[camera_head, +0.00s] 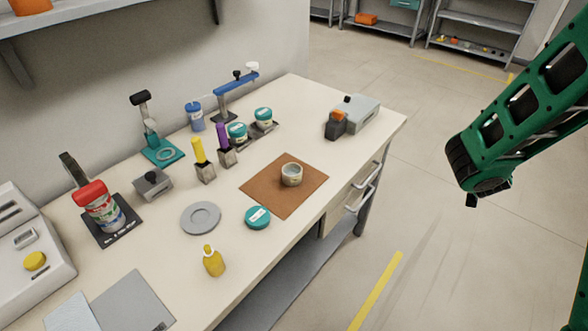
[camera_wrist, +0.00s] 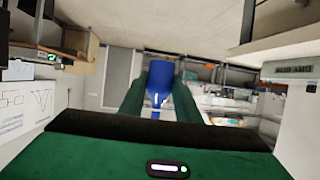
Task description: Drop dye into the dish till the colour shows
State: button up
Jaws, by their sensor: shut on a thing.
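In the wrist view my gripper (camera_wrist: 160,98) has its two green fingers shut on a blue bottle-like thing (camera_wrist: 160,76) with a paler, narrower lower part. My gripper is outside the head view, so its distance to the bench things cannot be told. In the head view a small open pale cup (camera_head: 291,175), perhaps the dish, stands on a brown mat (camera_head: 262,193). Its contents are too small to tell. A flat grey round saucer (camera_head: 201,218) lies left of it. A yellow dropper-like bottle (camera_head: 214,262) stands near the bench's front edge.
Yellow (camera_head: 198,150) and purple (camera_head: 222,136) tools stand in holders behind. A blue-lidded jar (camera_head: 196,118) and teal-lidded jars (camera_head: 263,114) stand farther back. A grey device (camera_head: 357,112) is near the right end. Floor right of the bench is clear.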

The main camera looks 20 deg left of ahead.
jog(key=s+a+n+y, duration=0.3)
jog(key=a, duration=1.1)
jog(key=s+a+n+y, duration=0.2)
jog(key=a+y, duration=0.1)
jog(key=a, duration=1.2)
jog(key=s+a+f+n+y, duration=0.1)
jog(key=s+a, duration=0.4)
jog(key=a, duration=0.2)
jog(key=s+a+f+n+g+y, duration=0.1)
jog(key=s+a+n+y, duration=0.1)
jog(key=s+a, duration=0.4)
jog(key=s+a+f+n+y, duration=0.2)
jog(key=s+a, duration=0.3)
jog(key=a, duration=0.4)
jog(key=shift+s+f+g, duration=0.1)
jog(key=shift+s+g, duration=0.1)
jog(key=shift+g, duration=0.2)
jog(key=shift+s+a+f, duration=0.1)
jog(key=shift+s+f, duration=0.1)
jog(key=shift+f, duration=0.25)
jog(key=shift+s+a+f, duration=0.1)
jog(key=shift+s+f, duration=0.05)
jog(key=shift+f, duration=0.3)
